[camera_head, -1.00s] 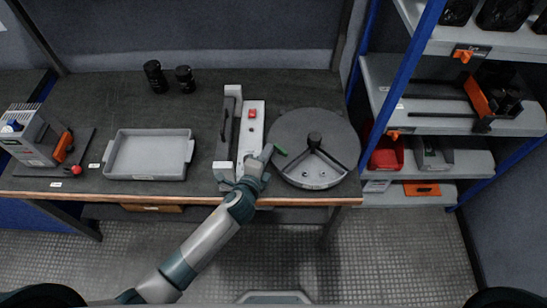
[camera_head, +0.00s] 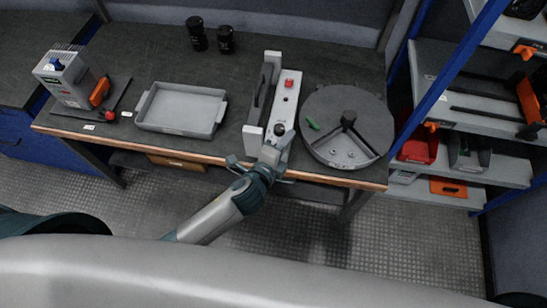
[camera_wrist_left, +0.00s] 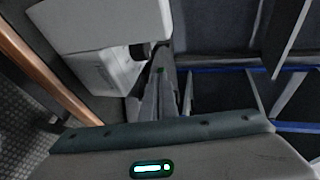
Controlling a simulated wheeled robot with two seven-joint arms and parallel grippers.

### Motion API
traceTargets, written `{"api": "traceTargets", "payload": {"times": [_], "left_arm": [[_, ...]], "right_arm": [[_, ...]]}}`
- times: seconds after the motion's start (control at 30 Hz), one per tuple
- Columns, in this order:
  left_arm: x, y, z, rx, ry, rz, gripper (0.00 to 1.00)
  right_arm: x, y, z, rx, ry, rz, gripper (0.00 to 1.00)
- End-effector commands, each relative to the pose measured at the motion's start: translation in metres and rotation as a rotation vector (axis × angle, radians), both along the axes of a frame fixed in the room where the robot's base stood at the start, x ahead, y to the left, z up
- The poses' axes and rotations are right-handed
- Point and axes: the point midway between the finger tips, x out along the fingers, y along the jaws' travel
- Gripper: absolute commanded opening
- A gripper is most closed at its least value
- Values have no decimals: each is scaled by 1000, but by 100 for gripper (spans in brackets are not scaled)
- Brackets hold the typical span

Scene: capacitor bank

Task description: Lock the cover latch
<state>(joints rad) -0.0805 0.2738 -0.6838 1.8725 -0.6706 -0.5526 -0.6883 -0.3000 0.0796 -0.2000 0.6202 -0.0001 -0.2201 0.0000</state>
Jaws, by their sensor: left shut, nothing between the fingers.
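A small green lever (camera_head: 313,124) sits at the left edge of a dark round unit (camera_head: 325,103), which has a pale wedge-shaped section at its front. I cannot tell whether this lever is the cover latch or how it is set. My left gripper (camera_head: 284,143) is shut and empty. It is at the front end of a pale upright fixture, left of the green lever and apart from it. In the left wrist view the fingers (camera_wrist_left: 160,98) are close to a pale block (camera_wrist_left: 105,75) with a dark knob (camera_wrist_left: 140,50). My right gripper is not in view.
The pale fixture (camera_head: 291,76) has a red button and a black knob, with a grey handled panel (camera_head: 266,90) beside it. A grey tray (camera_head: 180,106), two black cylinders (camera_head: 197,34) and a device with an orange lever (camera_head: 66,78) stand left. Shelves are right.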

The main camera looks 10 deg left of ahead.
Motion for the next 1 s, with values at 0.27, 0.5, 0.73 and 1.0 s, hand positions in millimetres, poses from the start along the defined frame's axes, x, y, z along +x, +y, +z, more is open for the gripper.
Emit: {"api": "traceTargets", "payload": {"times": [0.27,0.5,0.73,1.0], "left_arm": [[-50,16,14,-1,1,-1,0],[-78,25,25,1,0,1,0],[-85,27,29,1,-1,1,0],[-85,27,28,0,0,1,0]], "right_arm": [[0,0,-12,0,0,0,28],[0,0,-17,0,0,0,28],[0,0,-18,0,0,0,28],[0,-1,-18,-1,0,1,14]]}}
